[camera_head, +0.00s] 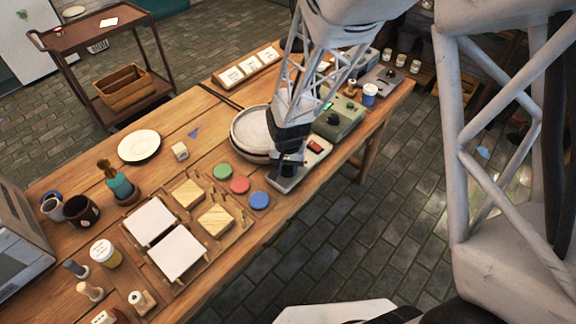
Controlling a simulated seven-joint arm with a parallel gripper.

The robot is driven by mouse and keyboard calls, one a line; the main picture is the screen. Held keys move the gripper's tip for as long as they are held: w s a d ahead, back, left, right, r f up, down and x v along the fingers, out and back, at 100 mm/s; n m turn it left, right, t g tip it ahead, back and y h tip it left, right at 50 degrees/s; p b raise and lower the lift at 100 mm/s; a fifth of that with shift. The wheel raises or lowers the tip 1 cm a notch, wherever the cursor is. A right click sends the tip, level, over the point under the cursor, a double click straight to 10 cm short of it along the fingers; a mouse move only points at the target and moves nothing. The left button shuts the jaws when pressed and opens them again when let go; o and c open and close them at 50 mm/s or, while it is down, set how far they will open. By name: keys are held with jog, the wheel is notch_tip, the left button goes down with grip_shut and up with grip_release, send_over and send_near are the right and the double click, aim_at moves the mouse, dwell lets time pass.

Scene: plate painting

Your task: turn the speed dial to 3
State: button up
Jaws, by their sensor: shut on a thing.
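A pale grey control box (317,159) with a red switch (315,147) sits near the table's right edge. My gripper (287,168) points down onto the near end of this box, shut on a dark knob there, which I take to be the speed dial. The fingers hide most of the knob, and I cannot read its number or pointer. A large grey round plate (243,133) lies just left of my gripper, partly hidden by my arm.
A green box (345,112) with a black knob stands behind the control box, and another grey device (382,79) is farther back. Green, red and blue round pads (240,185) lie front left. A white plate (139,145) and cups (80,210) are farther left.

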aim_at(288, 168)
jog(key=o, duration=0.9)
jog(key=shift+r, duration=0.1)
jog(key=shift+r, duration=3.85)
